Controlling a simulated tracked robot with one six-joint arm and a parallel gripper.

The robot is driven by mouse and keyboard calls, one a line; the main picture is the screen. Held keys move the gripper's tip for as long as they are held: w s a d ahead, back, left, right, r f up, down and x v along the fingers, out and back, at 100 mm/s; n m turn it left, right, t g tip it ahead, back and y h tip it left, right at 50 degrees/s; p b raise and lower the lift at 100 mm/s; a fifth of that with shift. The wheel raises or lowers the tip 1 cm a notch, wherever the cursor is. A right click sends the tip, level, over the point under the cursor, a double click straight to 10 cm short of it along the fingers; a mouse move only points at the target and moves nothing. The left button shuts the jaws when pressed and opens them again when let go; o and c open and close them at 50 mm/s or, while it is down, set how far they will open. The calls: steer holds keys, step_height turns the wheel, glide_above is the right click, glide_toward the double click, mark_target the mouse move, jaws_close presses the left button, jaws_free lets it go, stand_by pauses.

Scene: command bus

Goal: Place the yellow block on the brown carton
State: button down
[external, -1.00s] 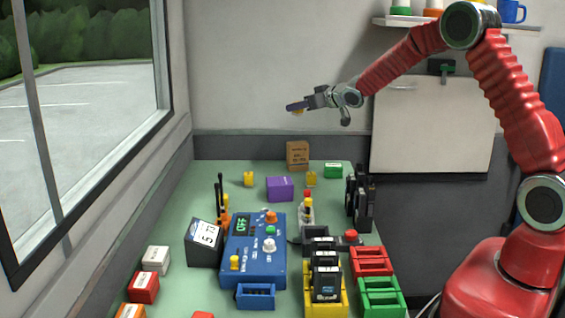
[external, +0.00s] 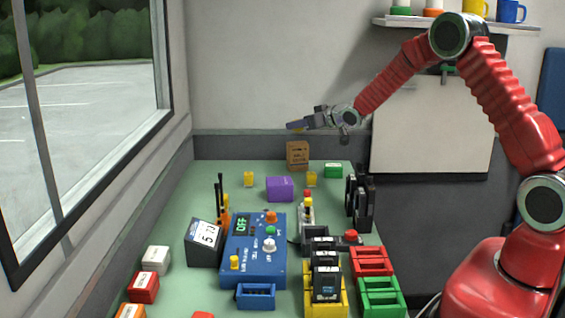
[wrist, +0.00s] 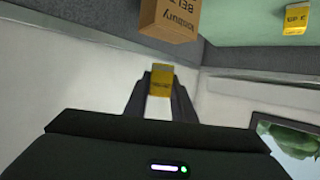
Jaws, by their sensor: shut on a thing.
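My gripper (external: 295,126) is shut on a small yellow block (wrist: 161,80), held between the two dark fingertips in the wrist view. The brown carton (external: 297,155) stands upright at the far end of the green table. It also shows in the wrist view (wrist: 170,20), beyond the fingertips. In the external view, my gripper is above the carton's top, with a visible gap in the picture. The block is mostly covered by the fingers there, with a little yellow showing. How far my gripper is from the carton in depth, I cannot tell.
A green box (external: 333,170) lies right of the carton. The grey wall (external: 255,145) is close behind the table.

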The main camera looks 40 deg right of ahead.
steer(key=shift+f, duration=1.85)
steer(key=shift+f, duration=0.1)
steer(key=c, duration=1.5)
jaws_free()
steer(key=v, duration=1.2)
